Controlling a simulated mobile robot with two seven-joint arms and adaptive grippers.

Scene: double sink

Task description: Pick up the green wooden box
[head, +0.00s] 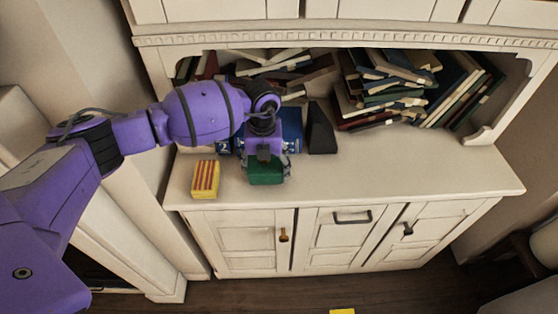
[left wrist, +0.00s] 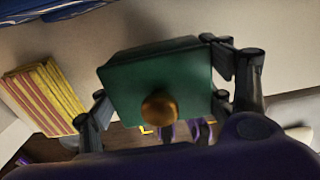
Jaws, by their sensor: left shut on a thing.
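The green wooden box (head: 266,172) is at the front part of the cabinet's counter, left of its middle. In the left wrist view the green box (left wrist: 160,85) shows a round brass-coloured knob (left wrist: 159,107) on its near face. My left gripper (head: 267,165) is shut on the box, with one finger on each side of it. In the left wrist view the fingers of the left gripper (left wrist: 160,95) touch its left and right sides. I cannot tell whether the box rests on the counter or is raised. My right gripper is not in view.
A yellow box with red stripes (head: 205,179) stands on the counter left of the green box. Blue books (head: 292,125) and a black wedge-shaped thing (head: 321,130) are behind it. Piled books (head: 385,85) fill the shelf. The counter (head: 410,172) is clear to the right.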

